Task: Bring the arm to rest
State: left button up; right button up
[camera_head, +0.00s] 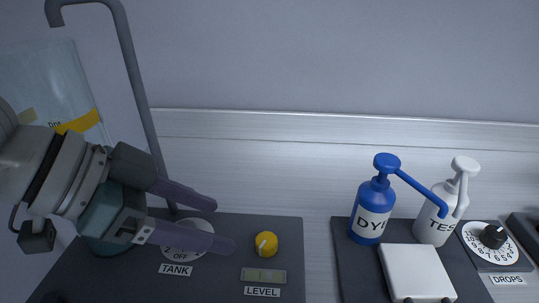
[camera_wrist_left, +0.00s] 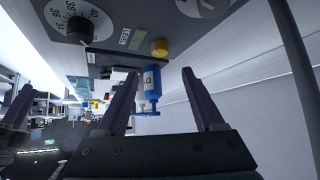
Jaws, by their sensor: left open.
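My left gripper (camera_head: 222,225) reaches in from the left in the head view. Its two purple-grey fingers are apart with nothing held between them. They are in front of the TANK dial (camera_head: 199,241) and left of the yellow knob (camera_head: 266,244), hiding part of the dial. I cannot tell whether they touch anything. In the left wrist view the same gripper (camera_wrist_left: 160,75) shows spread fingers, with the blue bottle (camera_wrist_left: 153,80) beyond, seen upside down.
A grey bent pipe (camera_head: 135,80) rises behind my left gripper. To the right stand the blue DYE pump bottle (camera_head: 370,208), a white pump bottle (camera_head: 434,222), a white square plate (camera_head: 418,272) and the DROPS dial (camera_head: 492,238). The space above the yellow knob is clear.

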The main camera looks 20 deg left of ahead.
pick_arm(q)
jog(key=shift+s+r, duration=0.1)
dwell(0.4)
jog(key=s+d+r+p, duration=0.2)
jog(key=s+d, duration=0.3)
jog(key=d, duration=0.3)
jog(key=s+a+n+g+y+p, duration=0.35)
jog(key=s+a+n+y, duration=0.3)
jog(key=s+a, duration=0.35)
notch_tip(320, 180, up, 37)
jog(key=p, duration=3.6)
jog(key=shift+w+d+t+p, duration=0.15)
jog(key=shift+w+t+p, duration=0.2)
jog(key=shift+f+h, duration=0.1)
jog(key=shift+h, duration=0.15)
